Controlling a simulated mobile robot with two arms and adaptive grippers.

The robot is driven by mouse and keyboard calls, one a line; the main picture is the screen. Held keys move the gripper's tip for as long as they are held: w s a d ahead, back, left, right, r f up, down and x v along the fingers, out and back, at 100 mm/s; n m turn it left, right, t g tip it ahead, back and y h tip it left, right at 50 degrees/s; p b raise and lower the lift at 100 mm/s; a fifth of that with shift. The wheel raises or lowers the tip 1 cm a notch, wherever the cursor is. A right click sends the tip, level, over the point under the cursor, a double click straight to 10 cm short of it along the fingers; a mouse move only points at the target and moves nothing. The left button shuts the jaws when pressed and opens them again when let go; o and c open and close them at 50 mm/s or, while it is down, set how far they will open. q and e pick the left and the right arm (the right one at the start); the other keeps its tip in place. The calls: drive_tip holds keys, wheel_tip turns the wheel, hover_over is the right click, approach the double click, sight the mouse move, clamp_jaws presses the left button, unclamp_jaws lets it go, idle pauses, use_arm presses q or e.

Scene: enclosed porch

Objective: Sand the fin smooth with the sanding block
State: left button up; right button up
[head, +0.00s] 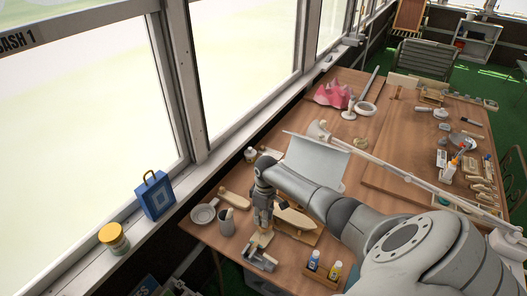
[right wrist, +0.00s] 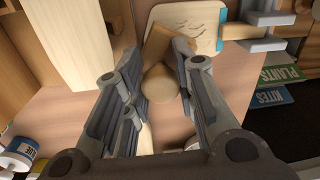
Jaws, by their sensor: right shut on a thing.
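My right gripper (head: 262,222) points down at the near left end of the workbench (head: 205,233). In the right wrist view its fingers (right wrist: 160,88) are closed around a tan wooden piece with a rounded end (right wrist: 160,84), which looks like the sanding block's grip. Beyond it lies a pale flat piece with dark marks and a blue edge (right wrist: 205,18); I cannot tell whether this is the fin or whether the held piece touches it. A grey vise (head: 260,259) is just below the gripper, also seen in the right wrist view (right wrist: 262,45). My left gripper is not in view.
A pale wooden board (right wrist: 75,35) lies beside the gripper. A mug (head: 226,226), a dish (head: 204,213) and small bottles (head: 333,270) stand close by. A long white jointed arm (head: 385,167) crosses the bench. Windows line the left; crowded tools fill the right.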

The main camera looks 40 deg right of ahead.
drive_tip(key=shift+f+b, duration=0.45)
drive_tip(key=shift+f, duration=0.2)
drive_tip(key=shift+s+r, duration=0.1)
